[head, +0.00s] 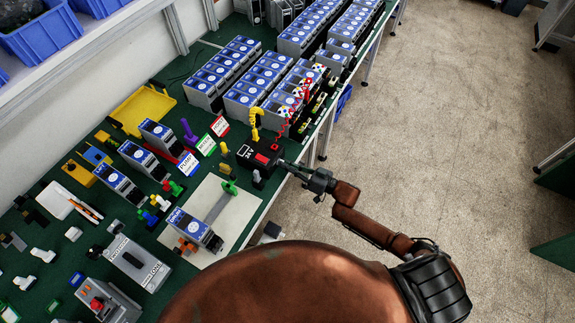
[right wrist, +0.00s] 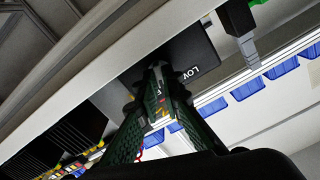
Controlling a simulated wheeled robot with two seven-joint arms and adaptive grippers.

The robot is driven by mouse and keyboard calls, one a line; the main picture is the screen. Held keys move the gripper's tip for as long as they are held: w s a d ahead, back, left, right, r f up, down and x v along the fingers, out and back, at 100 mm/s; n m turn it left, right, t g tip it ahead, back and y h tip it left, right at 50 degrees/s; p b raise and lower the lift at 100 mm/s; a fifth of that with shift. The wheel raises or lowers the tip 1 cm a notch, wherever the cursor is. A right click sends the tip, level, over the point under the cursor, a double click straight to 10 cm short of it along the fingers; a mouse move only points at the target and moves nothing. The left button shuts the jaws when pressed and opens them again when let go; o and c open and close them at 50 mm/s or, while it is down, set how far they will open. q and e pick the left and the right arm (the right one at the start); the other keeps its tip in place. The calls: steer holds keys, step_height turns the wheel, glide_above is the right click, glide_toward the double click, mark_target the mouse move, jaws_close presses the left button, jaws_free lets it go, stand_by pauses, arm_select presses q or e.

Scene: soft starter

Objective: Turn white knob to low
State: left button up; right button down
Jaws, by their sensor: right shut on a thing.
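A black box (head: 258,157) with a red patch and white markings stands near the right edge of the green table in the head view. My right gripper (head: 283,163) reaches in from the right, its fingertips at the box's right side. In the right wrist view, my right gripper's fingers (right wrist: 157,72) close together against a dark face (right wrist: 190,52) with a white marking that appears to read LOW. The gripper is shut on what seems to be the white knob, which the fingers hide. Its setting cannot be read. My left gripper is not in view.
A yellow plug (head: 255,117) and a red coiled cable (head: 289,112) stand just behind the box. Rows of grey-blue modules (head: 223,70) fill the far table. A white plate (head: 238,207) with a module lies nearer. The floor (head: 435,120) to the right is clear.

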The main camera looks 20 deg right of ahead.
steer(key=n+b, duration=0.1)
steer(key=n, duration=0.5)
steer(key=shift+f, duration=0.1)
steer(key=n+b, duration=0.1)
steer(key=n, duration=0.3)
steer(key=shift+s, duration=0.1)
steer(key=shift+n+b, duration=0.35)
steer(key=shift+n, duration=1.05)
steer(key=c, duration=2.1)
jaws_free()
steer(key=shift+a, duration=0.1)
steer(key=shift+s+d, duration=0.15)
steer(key=shift+d, duration=0.05)
steer(key=v, duration=1.1)
steer(key=shift+s+d, duration=0.2)
